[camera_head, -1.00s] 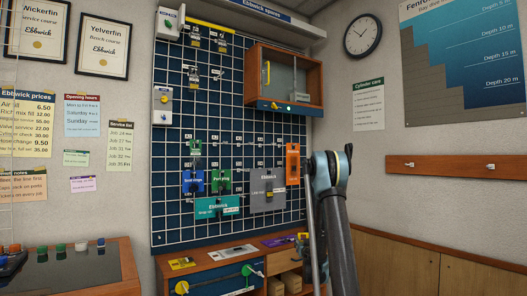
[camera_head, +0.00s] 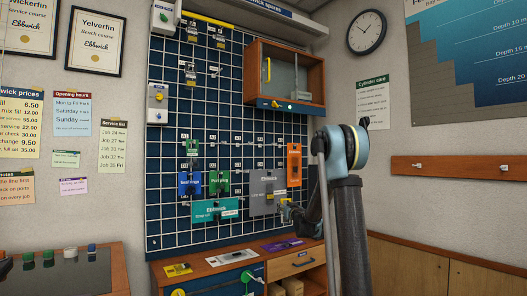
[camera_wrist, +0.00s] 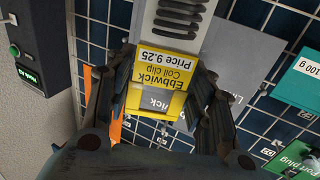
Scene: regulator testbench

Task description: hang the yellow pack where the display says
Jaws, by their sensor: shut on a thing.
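My gripper (camera_wrist: 158,105) is shut on the yellow pack (camera_wrist: 165,70), labelled "Ebbwick Coil clip, Price 9.25", which appears upside down in the wrist view. In the head view my gripper (camera_head: 288,211) is in front of the lower right of the blue grid board (camera_head: 225,150), near the grey Ebbwick pack (camera_head: 264,190) and below the orange pack (camera_head: 294,165). A dark box with a small green-lit display (camera_wrist: 29,75) stands at upper left in the wrist view; I cannot read its hook code surely. Several tagged hooks (camera_head: 236,143) run across the board.
Blue (camera_head: 190,184), green (camera_head: 219,183) and teal (camera_head: 215,211) packs hang on the board. A wooden cabinet (camera_head: 313,75) juts out at upper right. Below is a bench (camera_head: 225,259) with flat cards. Some hooks in the middle rows look free.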

